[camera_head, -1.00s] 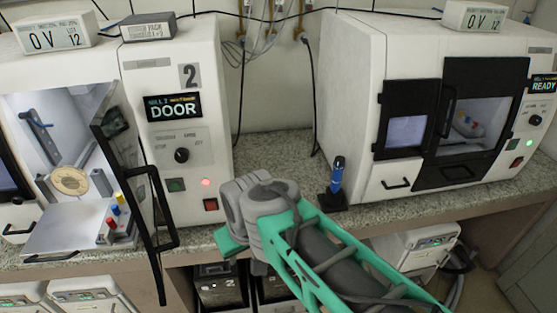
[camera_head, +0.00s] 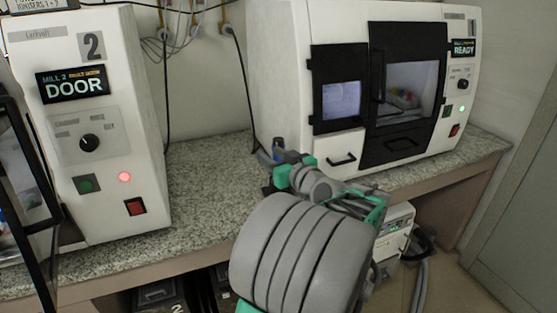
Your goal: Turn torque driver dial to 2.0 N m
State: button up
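The torque driver (camera_head: 278,144) is mostly hidden behind my arm on the counter between the two mills; only a small dark blue part of it shows. A dark edge that looks like its stand shows just below. Its dial and any setting cannot be read. My arm reaches up from the bottom middle, with its grey and teal wrist in front of the driver. My gripper (camera_head: 372,208) is partly in view at the right of the wrist. Its fingers are not clear, so I cannot tell whether it is open or whether it touches anything.
Mill 2 (camera_head: 112,205) stands at the left, its display reading DOOR and a red light lit; its dark-framed door (camera_head: 28,170) hangs open. The right mill (camera_head: 285,75) reads READY. Cables hang on the wall behind.

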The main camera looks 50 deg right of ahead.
aim_at(281, 142)
jog(key=shift+m+t+h, duration=0.3)
jog(key=shift+m+h, duration=0.2)
jog(key=shift+h, duration=0.4)
jog(key=s+d, duration=0.1)
jog(key=s, duration=0.1)
jog(key=s+d+r, duration=0.1)
jog(key=s+d, duration=0.1)
jog(key=shift+d, duration=0.3)
jog(key=x, duration=0.7)
jog(key=shift+w+d, duration=0.1)
jog(key=shift+w, duration=0.2)
grip_shut()
